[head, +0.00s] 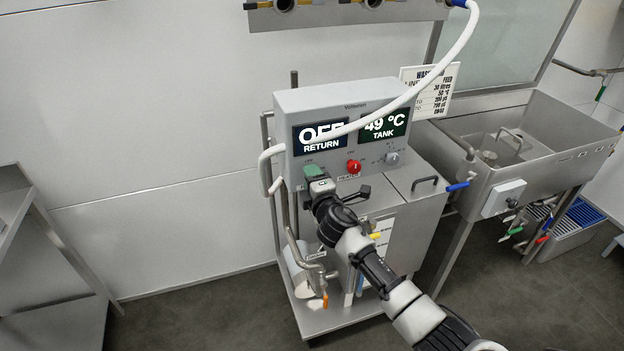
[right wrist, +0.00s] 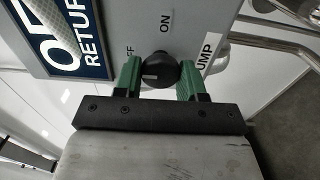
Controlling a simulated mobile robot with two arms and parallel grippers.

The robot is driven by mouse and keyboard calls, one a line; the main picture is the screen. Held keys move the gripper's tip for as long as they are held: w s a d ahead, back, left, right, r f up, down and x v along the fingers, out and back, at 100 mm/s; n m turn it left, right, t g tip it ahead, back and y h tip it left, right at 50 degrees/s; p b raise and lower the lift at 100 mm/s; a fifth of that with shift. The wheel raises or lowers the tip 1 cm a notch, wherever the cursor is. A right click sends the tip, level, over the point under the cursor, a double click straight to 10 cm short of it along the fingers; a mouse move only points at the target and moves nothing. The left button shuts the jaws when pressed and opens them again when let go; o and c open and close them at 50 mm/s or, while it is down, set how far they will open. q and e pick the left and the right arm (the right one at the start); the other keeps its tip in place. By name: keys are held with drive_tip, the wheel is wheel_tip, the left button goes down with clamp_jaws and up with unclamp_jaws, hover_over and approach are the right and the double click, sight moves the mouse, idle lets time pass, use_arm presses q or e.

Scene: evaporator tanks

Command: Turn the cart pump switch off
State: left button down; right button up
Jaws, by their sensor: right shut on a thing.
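The cart's grey control box (head: 345,97) faces me, with a display (head: 320,137) reading "OFF RETURN" and another reading "49 °C TANK". The pump switch (right wrist: 159,69) is a round black knob beside the labels ON, OFF and PUMP in the right wrist view. My right gripper (head: 314,172) is at the lower left of the panel. Its green fingers (right wrist: 160,78) are shut on the switch, one on each side. The gripper hides the switch in the head view. I cannot tell which label the knob points to. My left gripper is out of view.
A red knob (head: 353,166) and a grey knob (head: 392,158) are right of my gripper on the panel. A white hose (head: 440,68) crosses in front of the box. A steel sink (head: 560,137) stands at right, a steel table (head: 50,287) at far left.

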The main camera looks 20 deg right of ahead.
drive_tip(key=shift+f, duration=0.1)
drive_tip(key=o, duration=0.9)
drive_tip(key=shift+s, duration=0.15)
drive_tip(key=s, duration=1)
drive_tip(key=shift+s+d, duration=0.2)
drive_tip(key=shift+s, duration=0.1)
